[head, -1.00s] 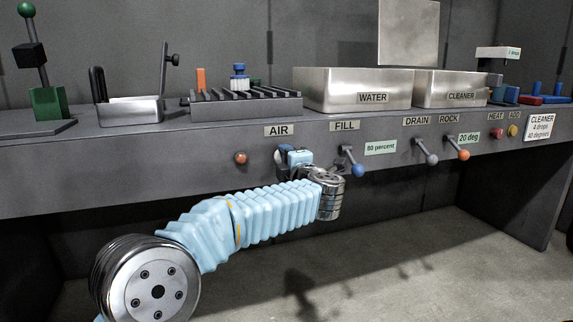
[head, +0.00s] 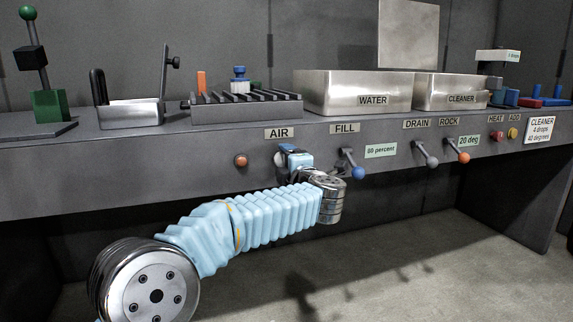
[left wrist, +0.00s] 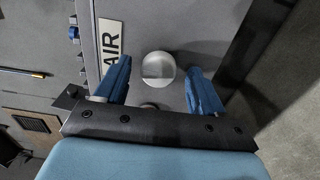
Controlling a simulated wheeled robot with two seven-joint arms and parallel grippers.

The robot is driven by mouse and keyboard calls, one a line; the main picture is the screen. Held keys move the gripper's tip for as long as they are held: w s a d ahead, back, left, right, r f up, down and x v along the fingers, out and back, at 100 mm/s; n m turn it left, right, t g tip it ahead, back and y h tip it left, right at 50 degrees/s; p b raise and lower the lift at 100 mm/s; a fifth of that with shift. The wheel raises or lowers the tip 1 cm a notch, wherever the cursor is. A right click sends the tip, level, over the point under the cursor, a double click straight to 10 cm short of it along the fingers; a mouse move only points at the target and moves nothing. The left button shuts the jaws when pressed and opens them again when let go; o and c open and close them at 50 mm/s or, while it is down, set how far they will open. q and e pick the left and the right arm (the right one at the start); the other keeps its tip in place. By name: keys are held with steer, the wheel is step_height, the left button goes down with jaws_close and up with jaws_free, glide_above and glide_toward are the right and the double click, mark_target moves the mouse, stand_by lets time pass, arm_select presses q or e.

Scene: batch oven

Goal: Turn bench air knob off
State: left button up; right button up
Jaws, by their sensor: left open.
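The AIR label (head: 279,133) is on the front face of the bench, and my left gripper (head: 284,158) is just below it. In the left wrist view the AIR label (left wrist: 110,43) lies left of a round pale silver knob (left wrist: 159,67). The blue fingers of my left gripper (left wrist: 159,71) are open, one on each side of the knob, with visible gaps. In the head view the gripper mostly hides this knob. I cannot tell the knob's setting. My right gripper is not in view.
A red-orange button (head: 240,160) is left of the gripper. The blue-tipped FILL lever (head: 356,168) stands out close on the right, with the DRAIN lever (head: 428,156) and ROCK lever (head: 461,152) beyond. The WATER basin (head: 330,92) sits above. Space below the bench is open.

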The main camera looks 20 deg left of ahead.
arm_select(q)
steer(key=v, duration=1.3)
steer(key=shift+s+d, duration=0.2)
steer(key=shift+f, duration=0.1)
steer(key=w+f+m+t+h+p, duration=0.1)
steer(key=w+f+m+h+p, duration=0.35)
steer(key=f+m, duration=0.85)
step_height(320, 180, down, 18)
steer(key=m+g+h, duration=0.3)
steer(key=h, duration=0.2)
steer(key=s+f+m+g+h+p, duration=0.35)
steer(key=s+f+g, duration=0.25)
steer(key=s+f, duration=0.9)
steer(key=s+f+m+g, duration=0.2)
steer(key=s+f+g, duration=0.1)
steer(key=s, duration=0.5)
steer(key=s+f+m+g+h+p, duration=0.1)
steer(key=s+f+g, duration=0.2)
steer(key=s, duration=0.5)
steer(key=shift+f+m, duration=0.35)
